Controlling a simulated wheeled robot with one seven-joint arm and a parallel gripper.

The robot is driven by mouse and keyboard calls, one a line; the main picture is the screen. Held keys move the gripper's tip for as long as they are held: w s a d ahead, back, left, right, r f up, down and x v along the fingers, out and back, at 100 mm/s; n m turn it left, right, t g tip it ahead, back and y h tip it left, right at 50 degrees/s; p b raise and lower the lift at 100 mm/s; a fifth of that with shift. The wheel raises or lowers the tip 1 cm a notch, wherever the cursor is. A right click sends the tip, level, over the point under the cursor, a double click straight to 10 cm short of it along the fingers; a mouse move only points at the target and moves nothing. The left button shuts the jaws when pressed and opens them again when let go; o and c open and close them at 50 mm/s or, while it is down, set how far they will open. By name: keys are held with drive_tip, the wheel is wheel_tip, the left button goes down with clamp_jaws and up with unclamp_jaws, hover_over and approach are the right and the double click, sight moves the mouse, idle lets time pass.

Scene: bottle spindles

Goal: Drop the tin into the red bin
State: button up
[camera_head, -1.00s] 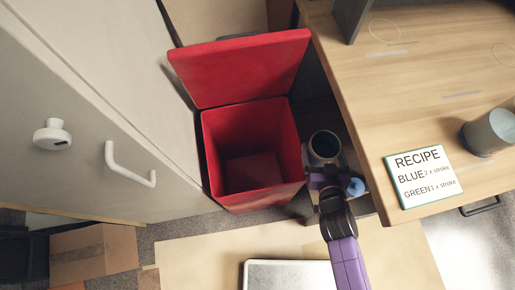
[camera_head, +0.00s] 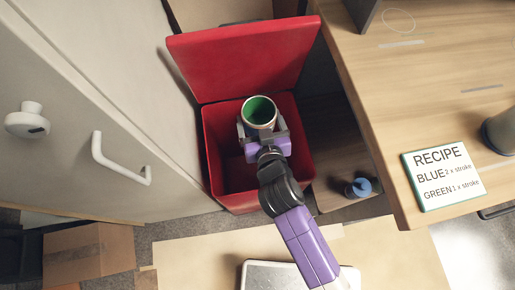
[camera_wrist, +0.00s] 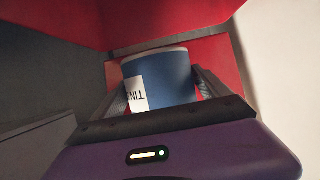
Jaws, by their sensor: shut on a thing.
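The tin (camera_head: 259,111) is a round can, open at the top and green inside. In the wrist view the tin (camera_wrist: 165,80) is blue outside with a white label, between both fingers. My gripper (camera_head: 262,130) is shut on the tin and holds it upright over the opening of the red bin (camera_head: 225,176). The bin's lid (camera_head: 245,62) stands open behind the tin. The part of the bin behind my arm is hidden.
A wooden desk (camera_head: 375,110) with a recipe card (camera_head: 442,178) and a grey cup (camera_head: 500,130) stands right. A blue bottle (camera_head: 359,187) sits on a low shelf beside the bin. A pale cabinet (camera_head: 80,110) with a white handle (camera_head: 120,165) stands left.

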drive_tip(key=shift+f+b, duration=1.6)
drive_tip(key=shift+f, duration=0.65)
drive_tip(key=o, duration=1.4)
drive_tip(key=v, duration=0.7)
drive_tip(key=shift+s+r+p, duration=0.15)
drive_tip(key=shift+s+p, duration=0.15)
drive_tip(key=shift+s, duration=0.05)
drive_tip(key=shift+d, duration=0.15)
